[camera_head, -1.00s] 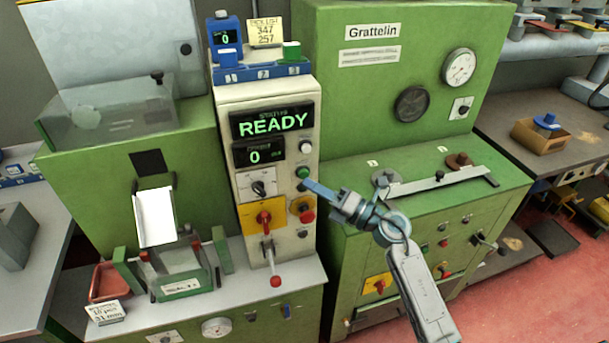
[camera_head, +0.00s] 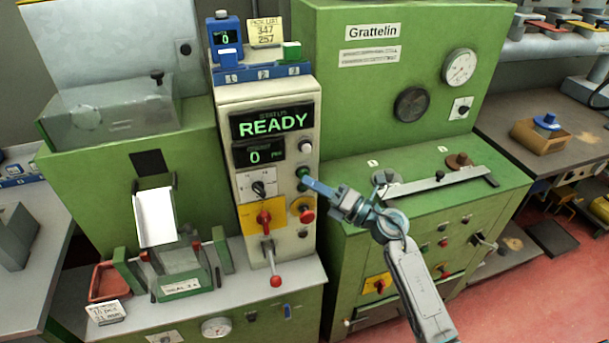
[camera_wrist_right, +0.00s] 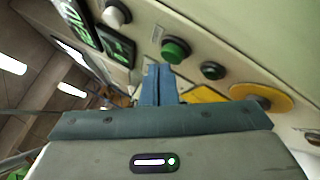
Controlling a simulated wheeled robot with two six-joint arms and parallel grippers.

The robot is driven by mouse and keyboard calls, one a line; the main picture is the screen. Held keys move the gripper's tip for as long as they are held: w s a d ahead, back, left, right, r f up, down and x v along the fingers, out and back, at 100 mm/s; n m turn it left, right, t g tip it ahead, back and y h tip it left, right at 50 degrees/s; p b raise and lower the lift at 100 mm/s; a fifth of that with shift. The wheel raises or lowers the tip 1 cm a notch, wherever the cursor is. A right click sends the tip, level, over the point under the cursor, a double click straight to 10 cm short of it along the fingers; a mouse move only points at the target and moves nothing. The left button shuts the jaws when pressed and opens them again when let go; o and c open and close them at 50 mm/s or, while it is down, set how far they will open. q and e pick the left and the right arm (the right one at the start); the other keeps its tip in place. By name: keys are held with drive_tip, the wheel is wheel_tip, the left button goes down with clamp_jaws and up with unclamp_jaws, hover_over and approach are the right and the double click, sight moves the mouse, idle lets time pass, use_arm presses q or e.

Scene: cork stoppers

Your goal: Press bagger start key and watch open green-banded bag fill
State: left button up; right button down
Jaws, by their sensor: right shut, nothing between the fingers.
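The control panel (camera_head: 267,205) shows READY in green on its status display (camera_head: 272,121) and 0 on the counter display (camera_head: 259,153). The green key (camera_head: 303,172) is on the panel's right side; it also shows in the right wrist view (camera_wrist_right: 175,50). My right gripper (camera_head: 308,183) is shut and empty, its fingertips close by the green key. In the wrist view its fingertips (camera_wrist_right: 159,68) are just below and left of the key; I cannot tell whether they touch. My left gripper is not in view.
A red tray (camera_head: 106,281) is left of the bag. The green Grattelin machine (camera_head: 400,70) stands to the right.

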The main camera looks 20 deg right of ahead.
drive_tip(key=shift+w, duration=0.4)
idle(0.7)
drive_tip(key=shift+s, duration=0.9)
drive_tip(key=shift+s+d+p, duration=0.1)
drive_tip(key=shift+s+p, duration=0.6)
drive_tip(key=shift+s, duration=1.75)
